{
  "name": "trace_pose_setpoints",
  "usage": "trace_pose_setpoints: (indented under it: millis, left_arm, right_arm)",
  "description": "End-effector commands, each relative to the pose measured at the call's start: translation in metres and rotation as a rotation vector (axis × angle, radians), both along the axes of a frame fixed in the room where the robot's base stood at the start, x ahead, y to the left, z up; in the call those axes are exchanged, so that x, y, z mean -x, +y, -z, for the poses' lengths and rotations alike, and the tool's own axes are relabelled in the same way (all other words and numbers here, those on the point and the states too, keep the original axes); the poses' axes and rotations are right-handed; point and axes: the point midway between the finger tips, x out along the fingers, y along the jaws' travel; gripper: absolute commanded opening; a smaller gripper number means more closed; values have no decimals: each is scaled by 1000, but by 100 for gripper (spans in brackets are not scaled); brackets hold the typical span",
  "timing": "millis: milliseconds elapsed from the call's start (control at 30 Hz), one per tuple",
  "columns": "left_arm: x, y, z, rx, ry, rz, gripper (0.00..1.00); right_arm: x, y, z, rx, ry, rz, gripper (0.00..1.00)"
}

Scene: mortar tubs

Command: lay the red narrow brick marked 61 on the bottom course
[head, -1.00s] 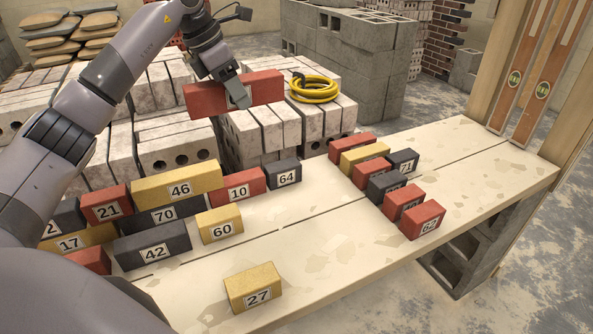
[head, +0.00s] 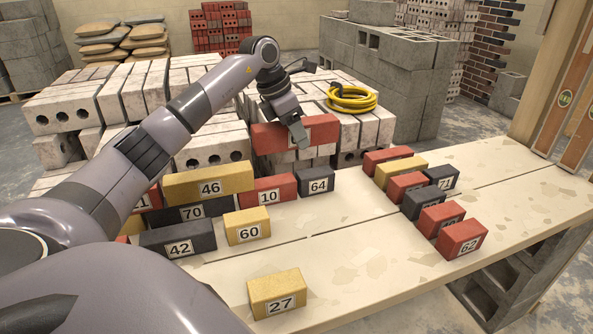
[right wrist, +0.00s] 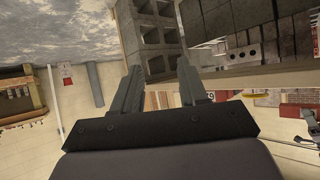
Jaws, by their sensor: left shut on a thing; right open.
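My left gripper (head: 298,134) is shut on a long red brick (head: 268,138). It holds the brick raised in front of the pale block stacks, behind the bricks marked 10 and 64. A finger covers most of the white label, so I cannot read its number. No brick readable as 61 shows elsewhere. On the bench (head: 350,265) a yellow brick marked 46 (head: 205,185) lies over a dark one marked 70 (head: 190,213). A separate row of red, yellow and dark bricks lies at the right. My right gripper (right wrist: 160,84) is open and empty in the right wrist view.
Bricks marked 10 (head: 268,190), 64 (head: 316,181), 60 (head: 247,226), 42 (head: 178,240) and 27 (head: 277,293) stand on the left part of the bench. The brick marked 62 (head: 461,240) ends the right row. The bench middle is clear. A yellow hose (head: 352,99) lies behind.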

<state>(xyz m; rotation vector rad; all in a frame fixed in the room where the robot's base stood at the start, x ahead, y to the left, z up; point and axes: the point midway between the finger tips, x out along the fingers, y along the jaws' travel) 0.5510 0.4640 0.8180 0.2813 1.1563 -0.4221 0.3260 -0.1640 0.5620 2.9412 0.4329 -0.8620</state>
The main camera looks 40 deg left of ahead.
Motion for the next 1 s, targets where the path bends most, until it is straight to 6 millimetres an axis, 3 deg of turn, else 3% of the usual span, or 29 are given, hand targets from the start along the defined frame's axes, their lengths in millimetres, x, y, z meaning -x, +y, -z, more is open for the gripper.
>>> trace_pose_setpoints:
  millis: [133, 467, 700, 1000]
  left_arm:
    - [0, 0, 28, 2, -7, -1, 0]
    - [-1, 0, 49, 2, -8, 0, 0]
    - [-1, 0, 81, 2, -7, -2, 0]
    - [-1, 0, 82, 2, -9, -1, 0]
  right_arm:
    - [-2, 7, -2, -5, -20, -17, 43]
    - [-6, 9, -8, -4, -41, -24, 43]
    - [-7, 14, -6, -7, -53, -38, 43]
    - [-8, 18, -14, -14, -68, -44, 43]
